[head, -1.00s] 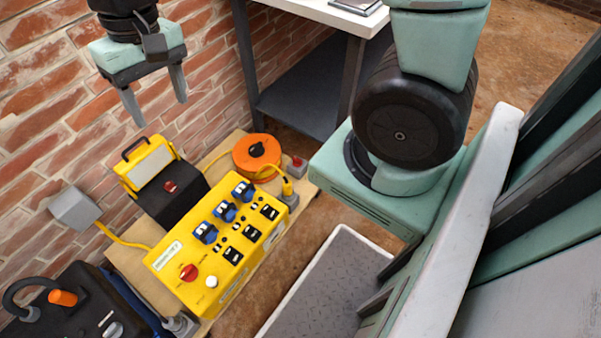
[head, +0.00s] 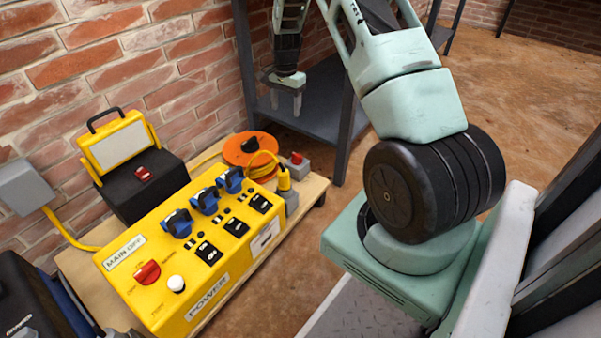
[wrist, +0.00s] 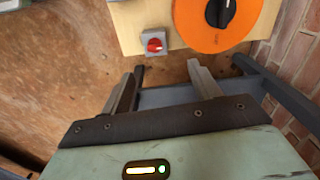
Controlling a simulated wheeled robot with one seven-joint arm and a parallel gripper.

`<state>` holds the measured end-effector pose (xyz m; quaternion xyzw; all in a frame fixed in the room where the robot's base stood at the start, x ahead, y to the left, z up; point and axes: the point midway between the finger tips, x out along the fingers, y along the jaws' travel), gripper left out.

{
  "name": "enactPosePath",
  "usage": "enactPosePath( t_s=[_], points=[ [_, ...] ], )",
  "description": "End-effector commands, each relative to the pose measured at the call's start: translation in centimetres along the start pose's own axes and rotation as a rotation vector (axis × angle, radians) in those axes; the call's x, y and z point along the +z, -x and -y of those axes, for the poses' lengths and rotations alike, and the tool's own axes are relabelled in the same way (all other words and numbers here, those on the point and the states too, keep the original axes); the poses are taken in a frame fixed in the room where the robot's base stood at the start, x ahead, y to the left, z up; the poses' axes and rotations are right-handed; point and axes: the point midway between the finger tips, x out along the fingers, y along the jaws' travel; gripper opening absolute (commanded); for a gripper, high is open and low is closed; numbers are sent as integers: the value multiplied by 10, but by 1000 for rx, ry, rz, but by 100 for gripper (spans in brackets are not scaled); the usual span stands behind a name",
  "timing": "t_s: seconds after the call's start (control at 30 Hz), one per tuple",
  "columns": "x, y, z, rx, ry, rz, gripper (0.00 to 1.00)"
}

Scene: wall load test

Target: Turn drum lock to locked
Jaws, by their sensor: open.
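The orange drum (head: 237,151) lies on the wooden board behind the yellow power box. A black knob (head: 254,144) sits at its middle. In the wrist view the drum (wrist: 188,28) is at the top, with the black knob (wrist: 220,11) partly cut off by the edge. A small pale mark shows on the knob; I cannot read any lock label. My gripper (head: 285,108) is open and empty, above and beyond the drum near the grey shelf. In the wrist view its fingers (wrist: 166,68) are apart and touch nothing.
A grey box with a red knob (head: 296,161) stands right of the drum. The yellow power box (head: 165,262) has a red switch and several sockets. A work lamp (head: 118,147) stands left by the brick wall. A grey shelf unit (head: 355,90) stands behind.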

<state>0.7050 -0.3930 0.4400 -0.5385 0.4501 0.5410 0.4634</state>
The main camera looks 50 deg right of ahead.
Motion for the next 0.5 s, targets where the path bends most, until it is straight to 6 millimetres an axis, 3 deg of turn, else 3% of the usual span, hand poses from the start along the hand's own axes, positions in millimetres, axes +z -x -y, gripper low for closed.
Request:
enactPosePath(
  t_s=[0.03,0.13,0.33,0.5],
  points=[
    [-13,-21,-6,4,-35,-5,62],
    [-28,-31,-12,9,-75,-13,62],
    [-34,-46,-15,13,-92,-15,62],
    [-34,-78,-16,13,-90,-14,62]
  ],
)
